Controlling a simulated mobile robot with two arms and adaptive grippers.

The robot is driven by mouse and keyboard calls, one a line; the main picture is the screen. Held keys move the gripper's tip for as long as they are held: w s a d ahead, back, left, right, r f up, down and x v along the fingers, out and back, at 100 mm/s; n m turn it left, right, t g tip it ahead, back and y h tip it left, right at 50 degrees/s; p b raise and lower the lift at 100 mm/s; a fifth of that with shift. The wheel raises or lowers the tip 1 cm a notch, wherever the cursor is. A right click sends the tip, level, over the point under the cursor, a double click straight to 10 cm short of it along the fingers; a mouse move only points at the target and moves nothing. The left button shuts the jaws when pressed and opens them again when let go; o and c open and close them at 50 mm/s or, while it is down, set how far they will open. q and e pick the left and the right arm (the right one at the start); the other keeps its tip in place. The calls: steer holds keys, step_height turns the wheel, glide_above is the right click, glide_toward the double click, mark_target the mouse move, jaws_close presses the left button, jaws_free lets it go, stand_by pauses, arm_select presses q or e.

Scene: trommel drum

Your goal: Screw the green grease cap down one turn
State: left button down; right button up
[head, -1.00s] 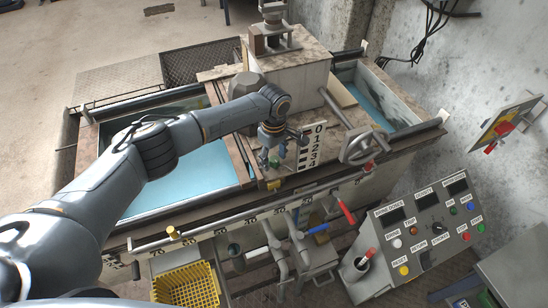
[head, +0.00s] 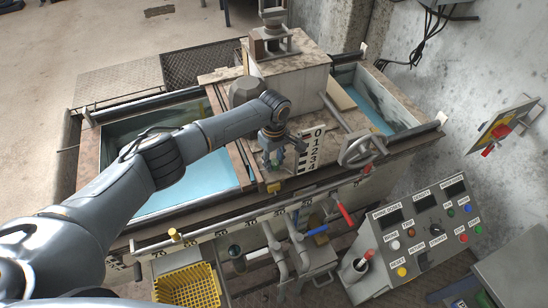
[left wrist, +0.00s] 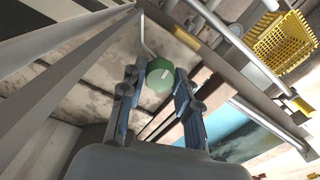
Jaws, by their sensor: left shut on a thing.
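The green grease cap (left wrist: 160,76) is between the two fingertips of my left gripper (left wrist: 158,73) in the left wrist view. It has a pale mark on its top face. The fingers are shut on its sides. In the head view my left gripper (head: 274,158) points down at the middle of the machine, just left of the 0-to-4 scale plate (head: 311,150). The cap is mostly hidden there by the fingers. What lies under the cap is hidden. My right gripper is not in view.
A handwheel (head: 361,150) stands to the right of the scale. Blue liquid (head: 205,178) fills the left trough. A rail with red and blue handles (head: 318,230) runs along the front. A yellow basket (head: 187,287) and control panel (head: 425,230) are nearer.

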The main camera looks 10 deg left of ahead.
arm_select(q)
steer(key=m+p, duration=0.2)
steer(key=p, duration=0.1)
steer(key=shift+s+d+r, duration=0.15)
steer(key=shift+r, duration=0.05)
steer(key=shift+f+m, duration=0.1)
steer(key=shift+m, duration=0.5)
steer(key=shift+f+m, duration=0.1)
steer(key=shift+m, duration=0.8)
steer(key=m+p, duration=0.1)
steer(key=m, duration=0.3)
steer(key=shift+m, duration=0.3)
steer(key=m, duration=0.3)
steer(key=shift+m, duration=0.3)
steer(key=m, duration=0.3)
steer(key=shift+m, duration=0.3)
steer(key=m, duration=0.5)
steer(key=shift+m, duration=0.3)
steer(key=m, duration=0.4)
steer(key=m+b, duration=0.1)
steer(key=m, duration=0.9)
steer(key=shift+m, duration=0.3)
steer(key=shift+b, duration=0.3)
